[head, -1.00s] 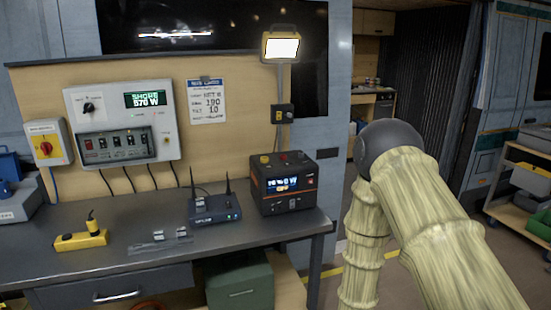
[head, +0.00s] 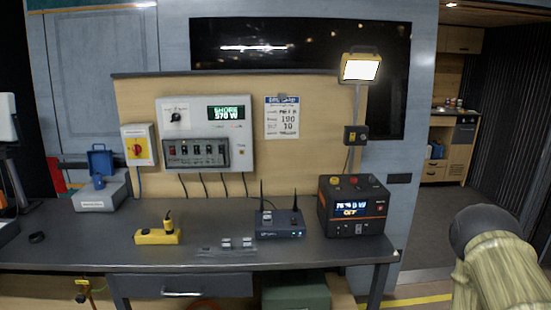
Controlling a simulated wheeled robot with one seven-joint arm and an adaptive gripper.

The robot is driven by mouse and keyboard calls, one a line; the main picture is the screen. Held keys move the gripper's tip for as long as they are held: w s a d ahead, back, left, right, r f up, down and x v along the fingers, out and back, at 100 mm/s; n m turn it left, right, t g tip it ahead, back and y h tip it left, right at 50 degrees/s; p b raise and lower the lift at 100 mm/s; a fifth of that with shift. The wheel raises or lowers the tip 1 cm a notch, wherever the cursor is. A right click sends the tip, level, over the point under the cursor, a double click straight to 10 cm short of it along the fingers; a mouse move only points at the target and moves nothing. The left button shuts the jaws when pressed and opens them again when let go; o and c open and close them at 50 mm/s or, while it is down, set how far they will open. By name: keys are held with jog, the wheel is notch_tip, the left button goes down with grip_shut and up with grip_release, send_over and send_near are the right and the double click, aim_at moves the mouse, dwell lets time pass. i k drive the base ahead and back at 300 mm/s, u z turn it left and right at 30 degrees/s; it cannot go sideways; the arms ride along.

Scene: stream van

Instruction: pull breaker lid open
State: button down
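The breaker panel (head: 244,109) is a pale box on the wooden backboard above the workbench, with a rotary knob and a green display reading about 570 W. The breaker lid (head: 196,154) is the grey-framed cover low on the panel, over a row of several breaker switches. It looks closed, though its edges are too small to be sure. My arm shows at the lower right of the head view, well to the right of the panel. My gripper is not in view.
The workbench (head: 90,247) spans below the panel. It carries a yellow socket block (head: 157,236), a blue router (head: 280,224) with antennas, a black power station (head: 353,205) and a grey case (head: 102,192). A lit work lamp (head: 360,68) stands at right. Open floor lies right of the bench.

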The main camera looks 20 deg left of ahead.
aim_at(199, 139)
jog(key=k, duration=0.5)
jog(key=u, duration=0.65)
jog(key=i, duration=0.25)
jog(key=u, duration=0.1)
